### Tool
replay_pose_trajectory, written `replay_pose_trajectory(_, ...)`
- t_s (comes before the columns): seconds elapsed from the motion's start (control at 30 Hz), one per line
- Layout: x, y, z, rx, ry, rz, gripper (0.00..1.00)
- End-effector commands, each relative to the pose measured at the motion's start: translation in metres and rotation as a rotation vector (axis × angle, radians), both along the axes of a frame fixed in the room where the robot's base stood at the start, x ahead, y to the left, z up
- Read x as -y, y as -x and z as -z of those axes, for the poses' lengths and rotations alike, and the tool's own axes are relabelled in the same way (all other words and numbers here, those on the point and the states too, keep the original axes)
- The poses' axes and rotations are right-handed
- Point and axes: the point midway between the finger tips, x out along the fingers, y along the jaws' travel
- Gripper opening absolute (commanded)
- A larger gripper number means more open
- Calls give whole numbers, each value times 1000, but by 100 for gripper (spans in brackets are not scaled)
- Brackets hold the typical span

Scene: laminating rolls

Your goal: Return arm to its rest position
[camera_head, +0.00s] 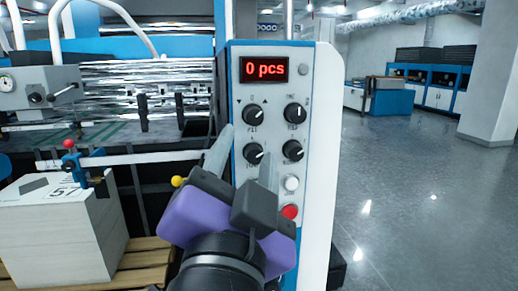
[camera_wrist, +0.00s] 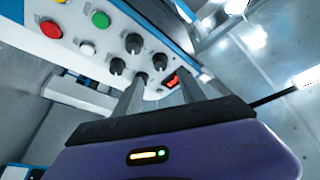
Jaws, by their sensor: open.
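My gripper (camera_head: 243,155) is in front of the machine's control panel (camera_head: 241,105) in the head view. Its two grey fingers are apart, with nothing between them. The purple gripper body hides the lower left of the panel. The panel has a red display (camera_head: 264,70) reading "0 pcs", several black knobs (camera_head: 295,113), a white button (camera_head: 291,183) and a red button (camera_head: 289,212). In the wrist view the fingers (camera_wrist: 158,92) point toward the knobs (camera_wrist: 134,43) and the display (camera_wrist: 171,81). I cannot tell whether a finger touches the panel.
A stack of white paper (camera_head: 62,245) stands on a wooden pallet (camera_head: 145,262) at the lower left. The laminating machine with its shiny rolls (camera_head: 180,85) fills the left. Open grey floor (camera_head: 420,200) lies to the right, with a pillar (camera_head: 490,100) and blue cabinets (camera_head: 390,102) far back.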

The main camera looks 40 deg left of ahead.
Motion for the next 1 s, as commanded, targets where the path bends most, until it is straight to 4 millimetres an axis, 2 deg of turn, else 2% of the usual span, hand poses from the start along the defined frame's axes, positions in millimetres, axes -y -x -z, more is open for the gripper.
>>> replay_pose_trajectory(0.53, 0, 0, -2, 16, 13, 4, 48)
replay_pose_trajectory(0.67, -2, 10, -21, 126, 29, 0, 48)
replay_pose_trajectory(0.73, -1, 20, -36, 209, 28, -10, 48)
replay_pose_trajectory(0.77, -2, 25, -36, 243, 35, -15, 48)
replay_pose_trajectory(0.87, 4, 32, -21, 327, 76, -13, 48)
replay_pose_trajectory(1.0, 20, 31, 8, 396, 135, 6, 48)
